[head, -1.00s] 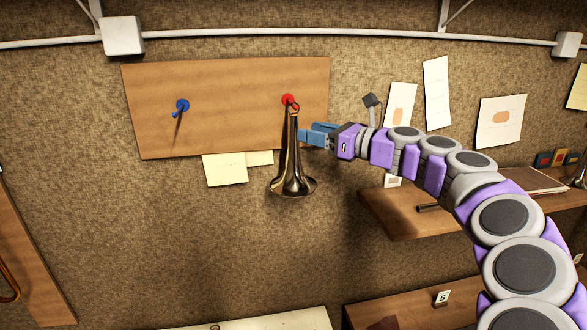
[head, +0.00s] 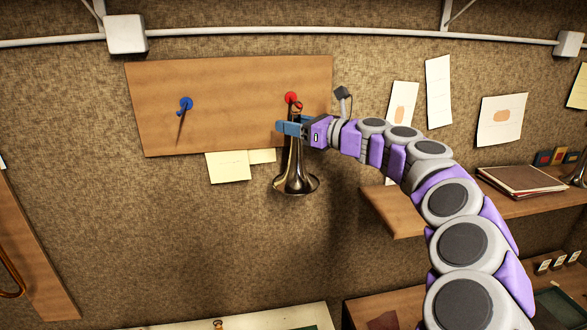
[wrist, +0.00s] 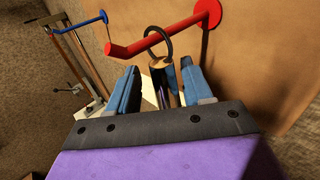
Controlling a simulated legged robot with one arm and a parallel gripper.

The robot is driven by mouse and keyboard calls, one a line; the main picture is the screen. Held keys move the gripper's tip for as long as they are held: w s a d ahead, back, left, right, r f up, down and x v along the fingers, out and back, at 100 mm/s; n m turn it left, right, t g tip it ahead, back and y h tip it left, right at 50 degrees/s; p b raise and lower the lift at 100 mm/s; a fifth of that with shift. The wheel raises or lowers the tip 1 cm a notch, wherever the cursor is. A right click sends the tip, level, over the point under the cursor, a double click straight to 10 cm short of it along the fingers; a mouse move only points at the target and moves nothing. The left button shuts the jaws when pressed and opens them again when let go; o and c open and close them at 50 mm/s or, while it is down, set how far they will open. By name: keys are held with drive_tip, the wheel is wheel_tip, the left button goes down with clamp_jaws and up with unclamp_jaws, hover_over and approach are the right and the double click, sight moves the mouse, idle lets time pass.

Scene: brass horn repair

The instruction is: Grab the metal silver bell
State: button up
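The silver metal bell (head: 295,178) hangs by a ring from the red hook (head: 291,98) on a wooden board, its flared end down. My gripper (head: 290,129) is at the bell's narrow upper stem, just below the ring. In the wrist view the bell's stem (wrist: 161,75) stands between the two blue fingers of my gripper (wrist: 158,88). The fingers are apart, with a visible gap on each side of the stem. The ring (wrist: 158,43) loops over the red peg (wrist: 165,36). The bell's flare is hidden in the wrist view.
A blue hook (head: 186,104) is on the left of the wooden board (head: 235,130). Yellow notes (head: 228,167) are on the wall below it. A wooden shelf (head: 400,212) with a book (head: 522,180) is at right.

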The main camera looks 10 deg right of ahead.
drive_tip(key=shift+w, duration=0.1)
drive_tip(key=shift+c, duration=0.7)
drive_tip(key=shift+d, duration=0.45)
drive_tip(key=c, duration=0.5)
clamp_jaws()
